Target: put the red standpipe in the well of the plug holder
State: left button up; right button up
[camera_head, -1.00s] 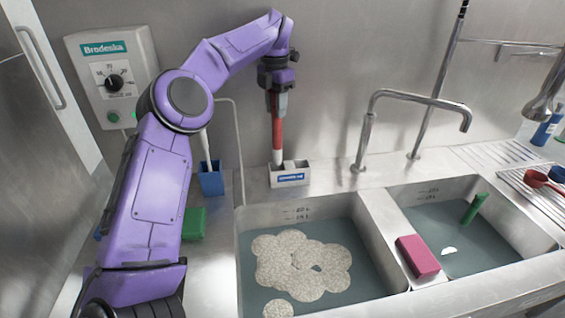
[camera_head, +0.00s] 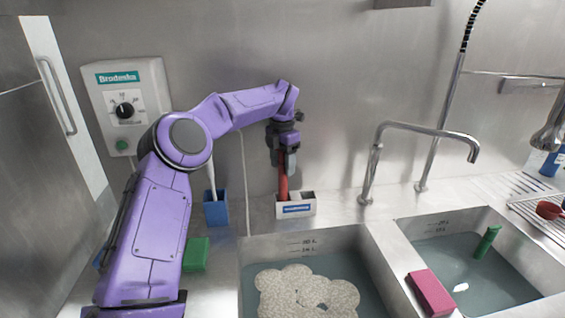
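The plug holder (camera_head: 297,208) is a small white box with a blue label, standing on the steel ledge behind the left sink basin. The red standpipe (camera_head: 283,188) is upright with its lower end in or just behind the left part of the holder; the holder's front wall hides its bottom, so I cannot tell how deep it sits. My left gripper (camera_head: 284,165) points down and is shut on the upper part of the standpipe. My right gripper is not in view.
A blue container (camera_head: 216,210) with a brush stands left of the holder, with a green block (camera_head: 196,254) nearer. A faucet (camera_head: 372,170) rises to the right. The left basin holds foamy water; a pink sponge (camera_head: 430,293) lies on the divider.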

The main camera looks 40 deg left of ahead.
pick_arm(q)
notch_tip(320, 180, up, 12)
jog(key=p, duration=0.3)
jog(key=shift+r, duration=0.2)
jog(key=shift+f, duration=0.1)
